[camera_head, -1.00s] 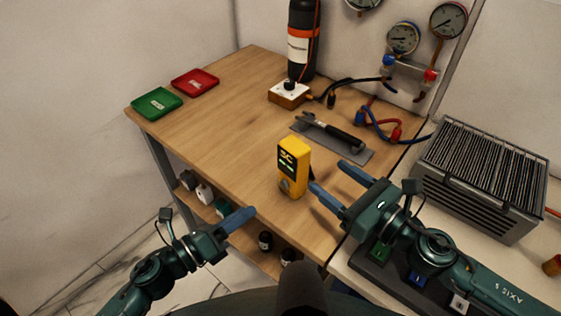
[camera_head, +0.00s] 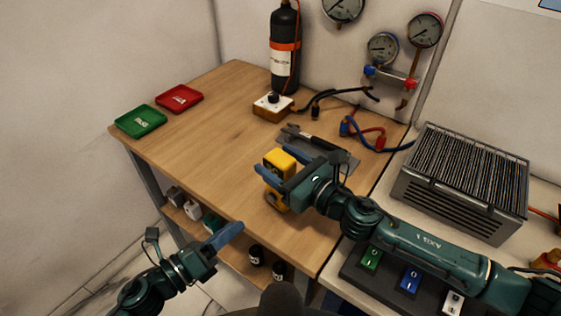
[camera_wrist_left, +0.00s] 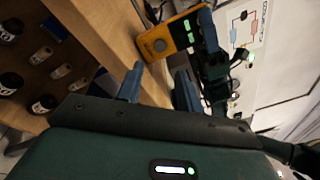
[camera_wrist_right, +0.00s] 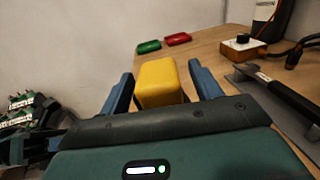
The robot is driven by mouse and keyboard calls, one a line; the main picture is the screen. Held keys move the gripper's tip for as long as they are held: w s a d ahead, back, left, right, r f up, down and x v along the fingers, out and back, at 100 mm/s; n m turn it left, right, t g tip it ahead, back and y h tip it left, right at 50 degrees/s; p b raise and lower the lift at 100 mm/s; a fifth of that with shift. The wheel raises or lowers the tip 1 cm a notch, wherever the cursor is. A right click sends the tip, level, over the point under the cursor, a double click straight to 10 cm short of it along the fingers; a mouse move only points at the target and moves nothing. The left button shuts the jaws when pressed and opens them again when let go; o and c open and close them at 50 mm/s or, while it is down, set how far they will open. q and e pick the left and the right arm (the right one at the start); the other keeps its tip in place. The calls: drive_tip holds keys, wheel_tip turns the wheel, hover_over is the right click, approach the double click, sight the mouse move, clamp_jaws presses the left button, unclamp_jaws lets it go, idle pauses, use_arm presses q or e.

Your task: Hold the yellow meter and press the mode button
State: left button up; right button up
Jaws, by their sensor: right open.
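The yellow meter (camera_head: 279,161) stands on the wooden bench near its front edge. My right gripper (camera_head: 271,155) is open, with one finger on each side of the meter. In the right wrist view the yellow body (camera_wrist_right: 160,82) lies between the fingers, with gaps visible beside it. In the left wrist view the meter's front (camera_wrist_left: 176,37) shows a lit green display and a round knob or button (camera_wrist_left: 159,45); which control is the mode button I cannot tell. My left gripper (camera_head: 240,227) is open and empty, off the bench's front edge, apart from the meter.
A grey mat with a black-handled tool (camera_head: 318,145) lies behind the meter. A switch box (camera_head: 272,106), cables and a black cylinder (camera_head: 285,50) stand farther back. Green (camera_head: 141,120) and red (camera_head: 179,98) trays sit at left. A grilled unit (camera_head: 465,180) is at right.

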drive_tip(key=shift+c, duration=0.3)
use_arm(q)
drive_tip(key=shift+c, duration=0.3)
use_arm(e)
drive_tip(key=c, duration=1.1)
use_arm(q)
clamp_jaws()
use_arm(e)
drive_tip(key=shift+c, duration=0.2)
idle(0.4)
